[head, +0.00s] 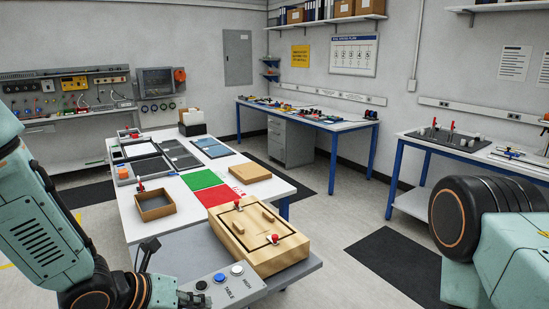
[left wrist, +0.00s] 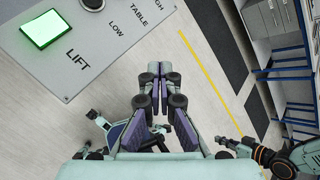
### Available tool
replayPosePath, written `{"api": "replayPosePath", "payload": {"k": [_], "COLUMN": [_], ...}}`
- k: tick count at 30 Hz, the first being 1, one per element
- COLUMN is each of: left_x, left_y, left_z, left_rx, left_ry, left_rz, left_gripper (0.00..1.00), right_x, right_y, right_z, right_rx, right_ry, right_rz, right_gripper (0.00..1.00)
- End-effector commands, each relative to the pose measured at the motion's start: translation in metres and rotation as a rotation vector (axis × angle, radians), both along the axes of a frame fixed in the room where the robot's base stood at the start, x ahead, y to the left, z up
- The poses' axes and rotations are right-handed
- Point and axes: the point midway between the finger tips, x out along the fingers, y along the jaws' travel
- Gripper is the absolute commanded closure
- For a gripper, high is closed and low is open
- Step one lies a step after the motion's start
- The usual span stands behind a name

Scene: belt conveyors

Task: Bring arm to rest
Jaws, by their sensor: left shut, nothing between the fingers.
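My left arm (head: 45,225) comes in from the left in the head view. My left gripper (head: 146,256) is low in that view, left of a grey control panel (head: 246,296). In the left wrist view my left gripper (left wrist: 159,72) has its fingers together with nothing between them. It points over bare floor, beside the panel (left wrist: 75,45), and appears apart from it. My right arm (head: 505,255) shows at the right edge of the head view.
A white table (head: 284,185) with trays and red and green mats stands ahead. A wooden box (head: 262,262) sits on the near grey surface, behind the panel. A lit green square (left wrist: 48,28) is on the panel. Blue-legged benches (head: 345,127) stand behind. Floor between them is clear.

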Motion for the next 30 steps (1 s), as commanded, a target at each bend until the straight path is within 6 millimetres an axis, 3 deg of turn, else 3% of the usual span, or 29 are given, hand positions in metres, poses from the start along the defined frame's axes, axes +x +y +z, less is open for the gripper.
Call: {"api": "replayPosePath", "payload": {"k": [11,18,23,26,30], "left_x": [0.007,0.004,-0.012,-0.027,-0.058], "left_y": [0.004,0.012,0.021,0.028,0.039], "left_z": [0.001,-0.006,-0.043,-0.074,-0.131], "left_rx": [-0.222,-0.495,-0.710,-0.839,-1.002], "left_ry": [0.191,0.416,0.619,0.737,0.882], "left_rz": [0.320,0.734,1.105,1.352,1.731], "left_gripper": [1.00,1.00,1.00,1.00,1.00], "right_x": [0.000,0.000,0.000,0.000,0.000], "right_y": [0.000,0.000,0.000,0.000,0.000], "right_z": [0.000,-0.003,-0.017,-0.030,-0.053], "right_rx": [0.000,0.000,0.000,0.000,0.000], "right_ry": [0.000,0.000,0.000,0.000,0.000], "right_rz": [0.000,0.000,0.000,0.000,0.000], "right_gripper": [1.00,1.00,1.00,1.00,1.00]}}
